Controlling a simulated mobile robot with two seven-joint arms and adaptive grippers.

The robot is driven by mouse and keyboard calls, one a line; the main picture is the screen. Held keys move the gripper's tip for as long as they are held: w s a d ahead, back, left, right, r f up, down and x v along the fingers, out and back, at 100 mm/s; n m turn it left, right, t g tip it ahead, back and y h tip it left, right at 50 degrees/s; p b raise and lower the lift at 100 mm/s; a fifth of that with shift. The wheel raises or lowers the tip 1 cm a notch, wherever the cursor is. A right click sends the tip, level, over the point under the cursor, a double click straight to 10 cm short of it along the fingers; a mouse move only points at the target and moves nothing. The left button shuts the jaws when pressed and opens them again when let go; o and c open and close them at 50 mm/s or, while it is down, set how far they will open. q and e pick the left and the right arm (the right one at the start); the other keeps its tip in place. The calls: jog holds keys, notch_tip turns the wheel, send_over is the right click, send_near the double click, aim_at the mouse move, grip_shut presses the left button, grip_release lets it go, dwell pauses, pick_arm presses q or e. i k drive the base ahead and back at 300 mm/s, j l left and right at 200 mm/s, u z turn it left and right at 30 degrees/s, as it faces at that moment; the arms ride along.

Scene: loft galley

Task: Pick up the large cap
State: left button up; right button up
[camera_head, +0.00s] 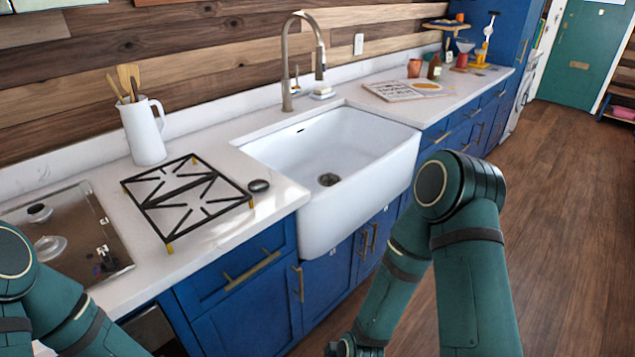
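A dark, rounded oval cap (259,186) lies on the white counter, just right of the black grate. It looks like a burner cap, and it may be the large cap. A smaller-looking dark cap (39,211) sits on a burner at the back of the steel cooktop (98,232) at left. A pale burner (50,246) in front of it shows no dark cap. My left arm is at the lower left and my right arm is at the lower right. Both grippers are outside the picture.
The black grate (186,193) lies on the counter (222,238) between cooktop and sink. A white pitcher with wooden utensils (144,133) stands behind it. The deep white sink (350,205) and tall faucet (287,70) are to the right. Open wooden floor (550,220) lies at right.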

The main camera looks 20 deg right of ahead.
aim_at(259, 185)
jog(key=l+u, duration=0.1)
jog(key=u, duration=0.35)
jog(key=l+u, duration=0.1)
jog(key=u, duration=0.35)
jog(key=i+l+u, duration=0.1)
jog(key=u, duration=0.35)
jog(key=l+u, duration=0.45)
jog(key=k+l+u, duration=0.15)
jog(key=l+u, duration=0.25)
jog(key=k+l+u, duration=0.2)
jog(key=l, duration=0.2)
jog(key=k+l+u, duration=0.2)
jog(key=l, duration=0.2)
